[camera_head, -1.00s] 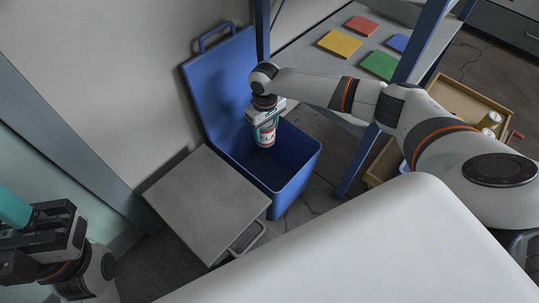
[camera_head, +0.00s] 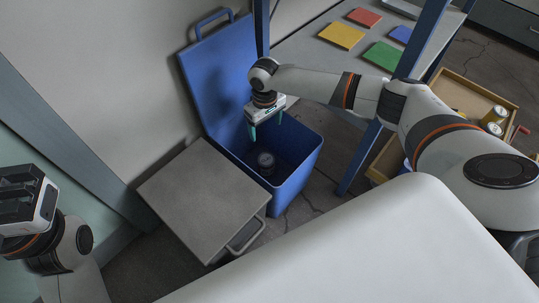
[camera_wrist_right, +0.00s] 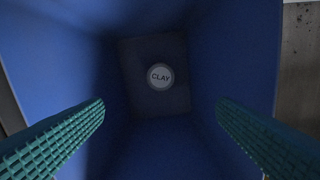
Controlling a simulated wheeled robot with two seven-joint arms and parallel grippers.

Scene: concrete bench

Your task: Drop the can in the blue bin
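The blue bin (camera_head: 300,176) stands open with its lid (camera_head: 222,80) tilted back against the wall. The can (camera_head: 266,162) is inside the bin, below my right gripper and apart from it. In the right wrist view the can (camera_wrist_right: 160,76) shows its round end marked CLAY, at the dark bottom of the bin. My right gripper (camera_head: 266,130) is open and empty above the bin's opening; its teal fingers (camera_wrist_right: 160,130) are wide apart. My left gripper (camera_head: 22,205) is at the far left edge, away from the bin; its fingers are not clear.
A grey stool-like box (camera_head: 205,200) stands beside the bin. A blue-legged table (camera_head: 330,65) with red, yellow, green and blue squares is behind. A wooden drawer (camera_head: 465,95) holding cans is at the right. A white surface (camera_head: 390,250) fills the front.

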